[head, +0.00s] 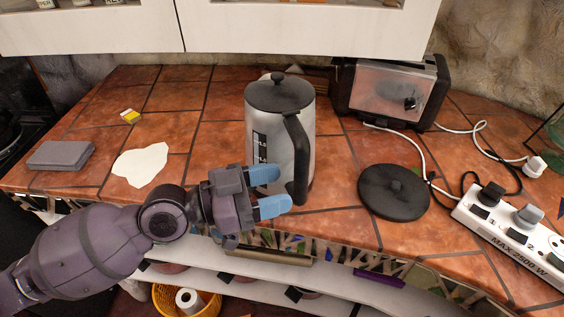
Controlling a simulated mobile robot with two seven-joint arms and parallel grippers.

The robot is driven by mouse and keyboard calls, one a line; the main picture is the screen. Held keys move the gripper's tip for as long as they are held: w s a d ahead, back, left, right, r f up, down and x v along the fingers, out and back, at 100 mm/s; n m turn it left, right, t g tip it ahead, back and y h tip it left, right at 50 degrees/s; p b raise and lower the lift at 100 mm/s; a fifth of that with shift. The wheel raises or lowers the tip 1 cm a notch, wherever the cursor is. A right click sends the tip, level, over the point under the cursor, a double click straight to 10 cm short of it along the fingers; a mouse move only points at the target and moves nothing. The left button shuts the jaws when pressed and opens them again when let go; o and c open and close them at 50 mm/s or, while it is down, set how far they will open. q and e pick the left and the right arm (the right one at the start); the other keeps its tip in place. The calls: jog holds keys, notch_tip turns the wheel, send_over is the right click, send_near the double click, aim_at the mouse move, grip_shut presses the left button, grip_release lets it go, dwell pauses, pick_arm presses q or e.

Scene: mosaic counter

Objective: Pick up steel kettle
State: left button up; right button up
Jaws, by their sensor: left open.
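The steel kettle (266,122) stands upright on the tiled counter in the head view. It has a black lid with a knob, a water gauge on its left side and a black handle (299,160) facing the front right. My left gripper (270,190) is in front of the kettle's lower part, with blue fingertips spread apart and pointing right toward the handle. The upper fingertip overlaps the kettle's base in the picture; I cannot tell whether it touches. Nothing is between the fingers. My right gripper is not in view.
A round black kettle base (394,192) lies right of the kettle. A toaster (391,92) stands behind it, and a white power strip (512,233) with plugs and cables is at the right. A grey box (61,155) and a white sheet (141,164) lie left. Cabinets hang above.

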aim_at(301, 177)
pick_arm(q)
jog(key=shift+r+p+x, duration=0.15)
jog(key=shift+p+x, duration=0.3)
jog(key=shift+x, duration=0.8)
jog(key=shift+r+p+x, duration=0.1)
jog(key=shift+p+x, duration=0.35)
jog(key=shift+x, duration=0.85)
jog(key=shift+w+a, duration=0.1)
jog(key=shift+w, duration=0.05)
grip_shut()
jog(key=shift+r, duration=0.2)
